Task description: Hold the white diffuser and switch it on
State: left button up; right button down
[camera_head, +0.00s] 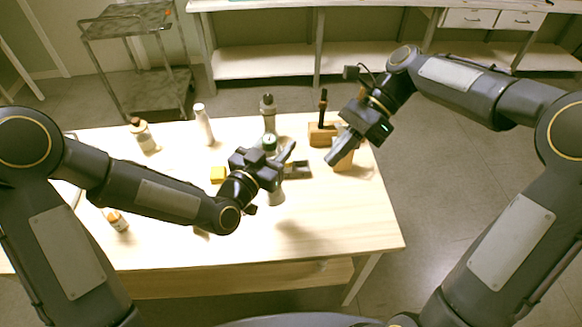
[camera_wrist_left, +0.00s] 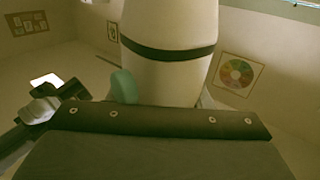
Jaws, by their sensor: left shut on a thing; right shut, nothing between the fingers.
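The white diffuser (camera_wrist_left: 170,35) fills the top middle of the left wrist view, a pale rounded body with a dark band around it. In the head view, only a pale part of it (camera_head: 277,198) shows below my left gripper (camera_head: 279,172). My left gripper is shut on it, above the table's right half. The gripper and wrist hide most of the diffuser, and I cannot make out its switch. My right gripper (camera_head: 335,157) is shut and empty, to the right of the diffuser and apart from it, pointing down and left.
On the wooden table (camera_head: 340,225) stand a white bottle (camera_head: 203,125), a dark-capped bottle (camera_head: 143,135), a small amber bottle (camera_head: 117,220), a grey-green bottle (camera_head: 268,112), a yellow block (camera_head: 218,174) and a wooden holder (camera_head: 320,135). The table's front right is clear.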

jog(key=w+a+f+m+g+y, duration=0.1)
jog(key=w+f+m+g+y, duration=0.3)
jog(key=w+m, duration=0.5)
notch_tip(320, 180, down, 4)
jog(key=m+g, duration=0.1)
jog(key=g, duration=0.1)
jog(key=shift+w+g+y, duration=0.3)
jog(key=shift+w, duration=0.05)
jog(key=shift+a+r, duration=0.1)
jog(key=x, duration=1)
